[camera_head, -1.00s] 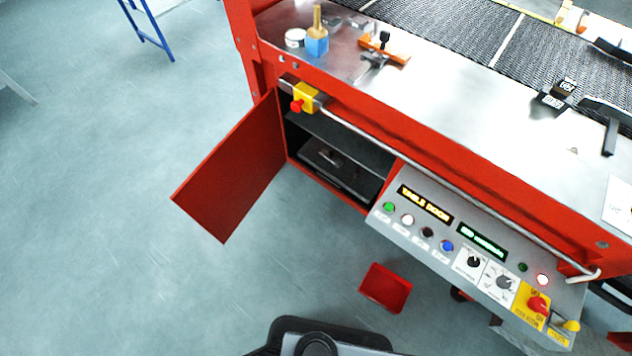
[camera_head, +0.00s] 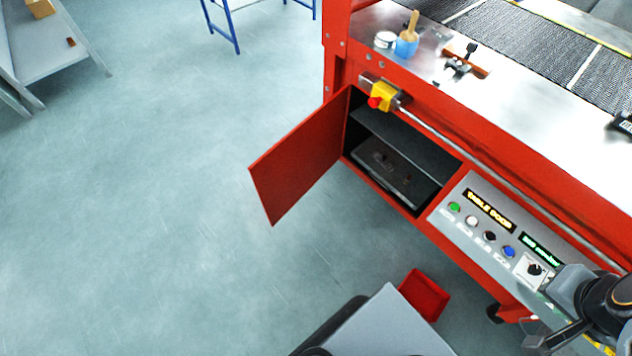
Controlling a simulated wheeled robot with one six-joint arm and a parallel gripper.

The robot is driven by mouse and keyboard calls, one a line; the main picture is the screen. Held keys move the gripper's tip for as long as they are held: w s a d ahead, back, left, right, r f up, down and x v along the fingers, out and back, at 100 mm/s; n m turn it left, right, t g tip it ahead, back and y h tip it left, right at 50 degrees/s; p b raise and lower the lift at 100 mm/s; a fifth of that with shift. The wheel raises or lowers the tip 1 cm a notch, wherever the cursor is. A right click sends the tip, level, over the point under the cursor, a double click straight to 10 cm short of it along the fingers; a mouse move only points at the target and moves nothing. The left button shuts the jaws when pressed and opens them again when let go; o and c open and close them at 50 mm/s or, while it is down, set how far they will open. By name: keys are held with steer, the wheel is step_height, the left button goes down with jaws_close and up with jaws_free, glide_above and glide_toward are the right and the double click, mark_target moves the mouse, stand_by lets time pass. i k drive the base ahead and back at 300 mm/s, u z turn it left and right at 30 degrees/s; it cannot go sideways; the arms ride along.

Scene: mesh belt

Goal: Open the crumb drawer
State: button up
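The red machine has an open cabinet under its top, with its red door (camera_head: 303,160) swung out to the left. A dark, shallow box-like thing (camera_head: 395,176) lies on the cabinet floor; I cannot tell whether it is the crumb drawer. A red open-topped box (camera_head: 424,294) sits low beside the machine, partly hidden by my grey base; I cannot tell whether it is joined to the machine. My arm shows at the lower right over the control panel. My gripper (camera_head: 548,338) seems to be at the bottom edge there, apart from the cabinet, its fingers unclear.
The control panel (camera_head: 474,236) with coloured buttons slopes out right of the cabinet. A rail runs along the machine's front from a yellow block with a red button (camera_head: 382,97). A blue-legged stand (camera_head: 237,38) and a grey table (camera_head: 62,60) stand behind. The left floor is clear.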

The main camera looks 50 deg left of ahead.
mark_target(421, 187)
steer(key=u, duration=2)
steer(key=i, duration=1.5)
